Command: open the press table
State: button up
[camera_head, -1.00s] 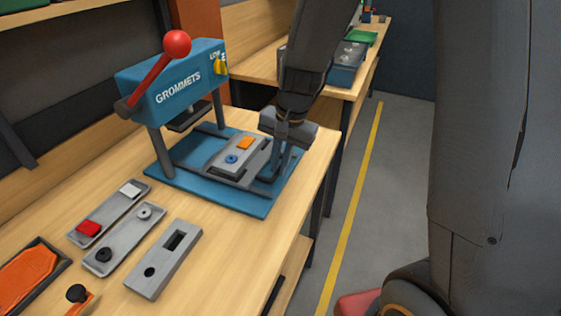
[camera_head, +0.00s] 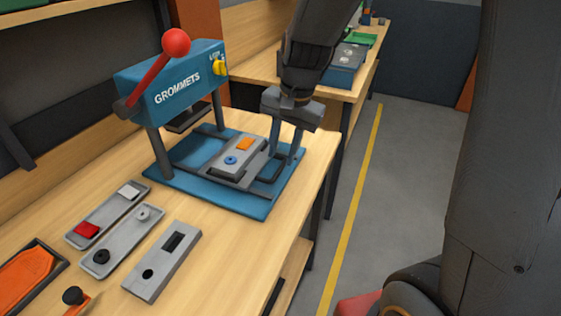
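The blue grommet press (camera_head: 176,82) stands on the bench, its red-knobbed lever raised. Its sliding press table (camera_head: 222,172) lies on the blue base, to the right of the press head and clear of it. The table carries a grey fixture with an orange block (camera_head: 245,144) and a blue ring (camera_head: 231,160). A dark handle (camera_head: 268,172) is at the table's right end. My gripper (camera_head: 285,160) points down at that end, its fingers apart, close to the handle. I cannot tell whether they touch it. Nothing is seen held.
Grey trays with small parts (camera_head: 108,215), a slotted grey block (camera_head: 160,262) and an orange piece in a dark tray (camera_head: 25,270) lie at the front left. A second bench (camera_head: 250,62) stands behind.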

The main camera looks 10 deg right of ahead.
jog(key=shift+s+d+r, duration=0.1)
jog(key=shift+r, duration=0.55)
jog(key=shift+s+d+r, duration=0.1)
jog(key=shift+r, duration=0.5)
jog(key=s+d+f+n, duration=0.3)
jog(key=s, duration=0.2)
jog(key=s+d+f+n+h, duration=0.1)
jog(key=s+d+f+n, duration=0.2)
jog(key=s, duration=0.3)
jog(key=shift+d+n+h, duration=0.3)
jog(key=shift+n, duration=0.3)
dwell(0.4)
